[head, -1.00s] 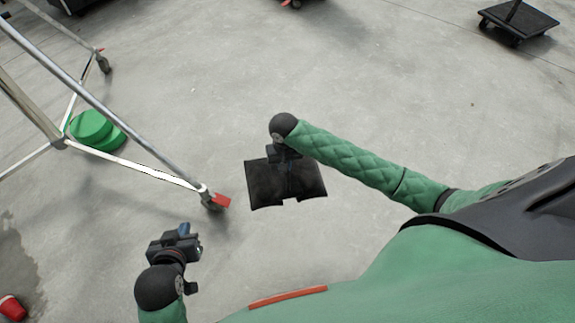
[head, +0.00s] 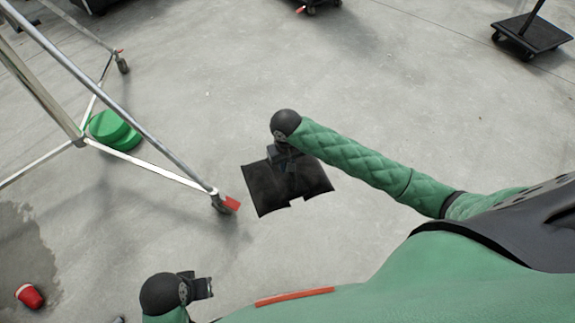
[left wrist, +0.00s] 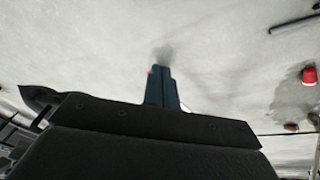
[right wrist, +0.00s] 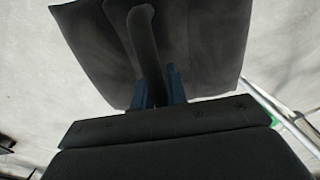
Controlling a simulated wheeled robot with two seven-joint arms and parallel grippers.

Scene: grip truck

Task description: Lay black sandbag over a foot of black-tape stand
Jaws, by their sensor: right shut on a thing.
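The black sandbag (head: 262,188) hangs from my right gripper (head: 287,160), which is shut on its strap handle. In the right wrist view, the handle (right wrist: 147,45) passes between the fingers (right wrist: 160,88), with the dark bag panels beyond. My left gripper (head: 207,288) is low in the head view, empty, and its fingers (left wrist: 163,88) look closed together. A silver tubular stand (head: 120,100) is at the left; its nearest foot (head: 200,186) ends in a caster with a red tab, just left of the bag. I see no black tape on it.
A green rounded object (head: 112,130) lies by the stand's lower bars. A red cup-like object (head: 30,296) sits at lower left near a dark floor patch. A dark wheeled platform (head: 530,33) is at upper right. The middle of the concrete floor is clear.

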